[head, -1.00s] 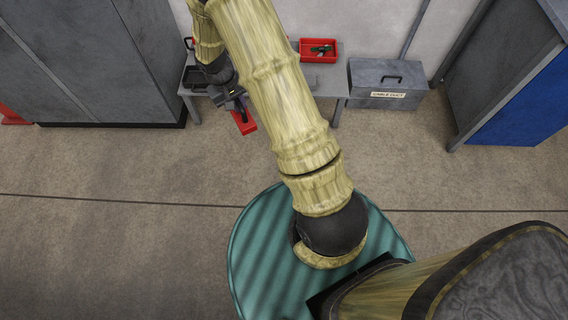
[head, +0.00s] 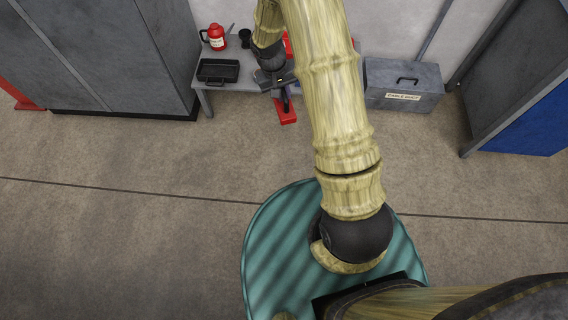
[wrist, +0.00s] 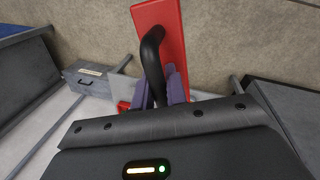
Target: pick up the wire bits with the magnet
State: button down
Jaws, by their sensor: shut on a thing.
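The magnet is a flat red block (head: 286,112) with a black curved handle, seen close in the wrist view (wrist: 172,35). My gripper (wrist: 160,88) is shut on the handle (wrist: 152,55), with a purple-grey finger on each side. In the head view my gripper (head: 280,86) holds the magnet at the front edge of the workbench, with floor showing around its lower part. I cannot make out any wire bits. A red tray (head: 287,43) on the bench is mostly hidden behind my arm.
The bench (head: 235,89) also carries a black tray (head: 217,71), a red jug (head: 216,38) and a black cup (head: 245,39). A grey cable duct box (head: 403,84) stands to the right. A grey cabinet (head: 130,60) stands at left. The floor in front is open.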

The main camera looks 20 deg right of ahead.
jog(key=w+f+m+b, duration=0.1)
jog(key=w+f+b, duration=0.2)
jog(key=f+b, duration=2.7)
notch_tip(320, 180, down, 28)
jog(key=shift+w+d+r+m+b, duration=0.2)
jog(key=shift+d+m+b, duration=0.1)
jog(key=shift+m, duration=0.1)
jog(key=shift+f, duration=0.1)
